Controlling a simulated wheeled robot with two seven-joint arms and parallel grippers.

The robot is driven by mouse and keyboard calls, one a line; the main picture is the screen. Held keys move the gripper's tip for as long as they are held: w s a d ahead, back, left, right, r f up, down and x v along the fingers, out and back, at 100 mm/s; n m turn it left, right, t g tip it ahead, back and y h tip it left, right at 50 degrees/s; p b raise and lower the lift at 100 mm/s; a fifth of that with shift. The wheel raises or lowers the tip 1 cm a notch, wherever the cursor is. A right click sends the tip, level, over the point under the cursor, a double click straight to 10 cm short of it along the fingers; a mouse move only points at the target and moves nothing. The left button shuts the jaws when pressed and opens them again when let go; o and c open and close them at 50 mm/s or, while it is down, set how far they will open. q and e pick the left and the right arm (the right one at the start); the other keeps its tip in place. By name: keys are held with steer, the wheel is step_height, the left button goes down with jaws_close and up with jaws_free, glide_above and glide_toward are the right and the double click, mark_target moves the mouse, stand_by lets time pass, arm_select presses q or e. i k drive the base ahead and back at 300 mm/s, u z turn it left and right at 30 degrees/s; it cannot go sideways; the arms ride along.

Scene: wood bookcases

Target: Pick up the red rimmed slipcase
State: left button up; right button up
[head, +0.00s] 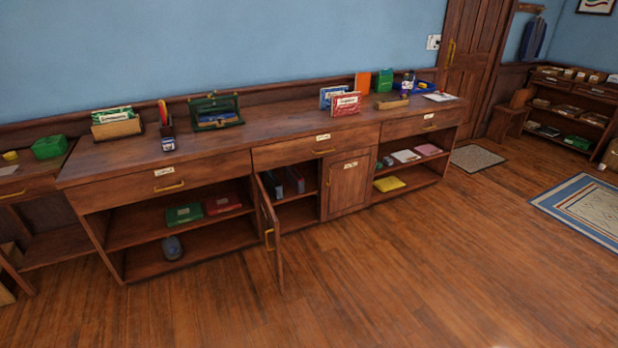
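Neither of my grippers is in view. I cannot tell for sure which thing is the red rimmed slipcase. A red and white upright case (346,104) with lettering on its front stands on the long wooden counter (275,135), right of the middle. A blue and white upright case (328,93) stands just behind and left of it. Inside the open middle cupboard, dark upright cases (295,180) stand on the shelf; they are small and shaded, with a hint of red at the edges. A flat red item (223,204) lies on the left open shelf.
The cupboard door (270,228) stands open, jutting toward the floor in front. The neighbouring door (348,187) is shut. A green open box (215,112), an orange upright item (362,84) and a blue tray (424,88) are on the counter. The wooden floor (400,280) in front is clear.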

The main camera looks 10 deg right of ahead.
mark_target(294, 176)
steer(key=z, duration=0.8)
steer(key=i, duration=1.15)
steer(key=z, duration=0.8)
steer(key=i, duration=1.45)
steer(key=u, duration=0.8)
steer(key=i, duration=1.3)
steer(key=u, duration=0.8)
